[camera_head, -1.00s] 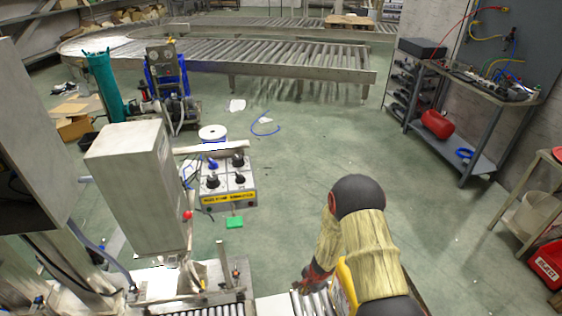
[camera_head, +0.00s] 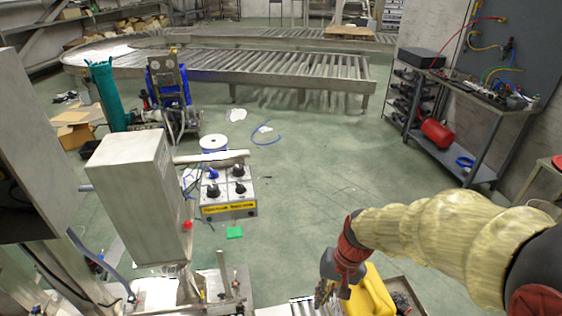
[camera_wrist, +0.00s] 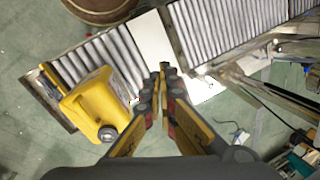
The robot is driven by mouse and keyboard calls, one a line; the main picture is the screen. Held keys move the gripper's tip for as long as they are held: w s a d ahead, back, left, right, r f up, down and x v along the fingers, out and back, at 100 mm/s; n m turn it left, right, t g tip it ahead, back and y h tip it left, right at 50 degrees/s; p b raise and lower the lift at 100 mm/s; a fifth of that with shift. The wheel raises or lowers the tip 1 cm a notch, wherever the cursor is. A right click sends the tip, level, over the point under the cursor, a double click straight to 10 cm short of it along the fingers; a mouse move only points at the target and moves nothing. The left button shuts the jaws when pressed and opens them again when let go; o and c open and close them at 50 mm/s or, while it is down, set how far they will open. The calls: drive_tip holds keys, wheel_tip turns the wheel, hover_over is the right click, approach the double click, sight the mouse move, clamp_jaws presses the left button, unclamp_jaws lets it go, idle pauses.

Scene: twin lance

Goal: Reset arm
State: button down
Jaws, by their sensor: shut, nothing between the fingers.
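My gripper (camera_wrist: 163,72) is shut and empty in the wrist view, its fingertips together. It hangs over a light plate between two roller conveyor sections, with a yellow jerrycan (camera_wrist: 98,103) to its left. In the head view my gripper (camera_head: 322,296) shows at the bottom, right of centre, pointing down. It is in front of the yellow jerrycan (camera_head: 370,292), which it partly hides. My arm, in a pale yellow sleeve, reaches in from the right edge.
A grey box machine (camera_head: 137,195) stands at the left. A roller conveyor (camera_head: 270,65) crosses the back. A workbench (camera_head: 480,95) with a red tank (camera_head: 437,133) stands right. The middle floor is clear.

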drive_tip(key=s+d+r+n+t+h, duration=0.1)
drive_tip(key=s+d+r+t, duration=0.2)
drive_tip(key=r, duration=0.6)
drive_tip(key=s+d+r+n+t+h, duration=0.1)
drive_tip(key=s+d+r+t, duration=0.2)
drive_tip(key=s+d+r, duration=0.2)
wheel_tip(320, 180, up, 4)
drive_tip(key=s, duration=0.2)
drive_tip(key=shift+s+d+r+h, duration=0.2)
drive_tip(key=shift+s+r+h, duration=0.05)
drive_tip(key=shift+s+h, duration=0.15)
drive_tip(key=shift+a, duration=0.1)
